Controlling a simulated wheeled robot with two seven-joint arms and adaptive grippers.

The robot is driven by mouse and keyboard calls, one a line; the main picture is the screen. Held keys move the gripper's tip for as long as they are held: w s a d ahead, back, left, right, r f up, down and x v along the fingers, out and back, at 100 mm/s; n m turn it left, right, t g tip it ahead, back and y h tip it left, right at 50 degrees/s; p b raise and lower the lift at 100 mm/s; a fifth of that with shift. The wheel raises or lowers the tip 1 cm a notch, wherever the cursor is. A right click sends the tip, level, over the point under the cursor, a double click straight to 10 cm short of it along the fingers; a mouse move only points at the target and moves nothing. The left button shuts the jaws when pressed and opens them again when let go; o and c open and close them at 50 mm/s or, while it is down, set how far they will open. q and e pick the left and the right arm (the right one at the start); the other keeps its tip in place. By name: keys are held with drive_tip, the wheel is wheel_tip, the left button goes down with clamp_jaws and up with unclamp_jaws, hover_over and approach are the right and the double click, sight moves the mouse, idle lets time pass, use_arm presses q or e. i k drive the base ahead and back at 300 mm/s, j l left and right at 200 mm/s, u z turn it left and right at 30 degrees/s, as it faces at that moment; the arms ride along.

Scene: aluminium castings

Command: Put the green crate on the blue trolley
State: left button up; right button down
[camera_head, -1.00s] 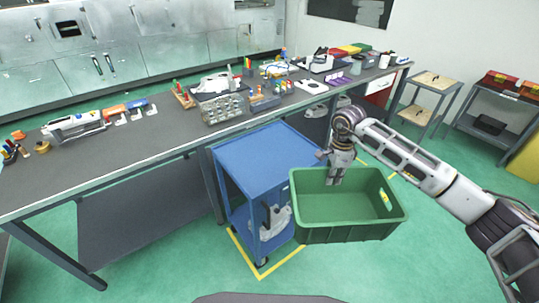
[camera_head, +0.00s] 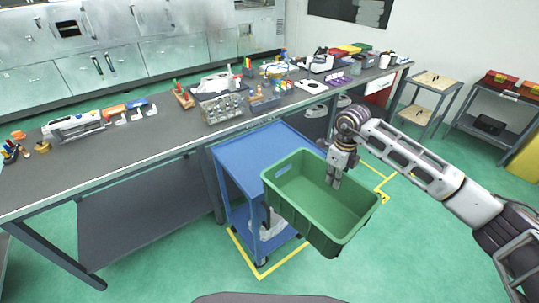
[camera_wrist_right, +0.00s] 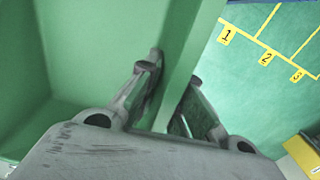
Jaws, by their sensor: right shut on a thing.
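The green crate (camera_head: 310,212) is empty and hangs at the front right of the blue trolley (camera_head: 262,157), overlapping its right side in the head view. It looks turned at an angle to the trolley and somewhat tilted. My right gripper (camera_head: 336,178) is shut on the crate's far right rim. In the right wrist view, the gripper (camera_wrist_right: 172,78) has one finger on each side of the crate wall (camera_wrist_right: 100,45). The trolley's top shelf is bare where it shows; its near right corner is hidden by the crate. My left gripper is not in view.
A long dark workbench (camera_head: 130,150) with tools and castings stands behind and left of the trolley. Yellow floor lines surround the trolley. A small side table (camera_head: 436,82) and a grey shelf (camera_head: 500,112) stand at the right. The green floor in front is free.

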sight(268, 159)
drive_tip(key=i+j, duration=0.8)
drive_tip(key=j, duration=0.15)
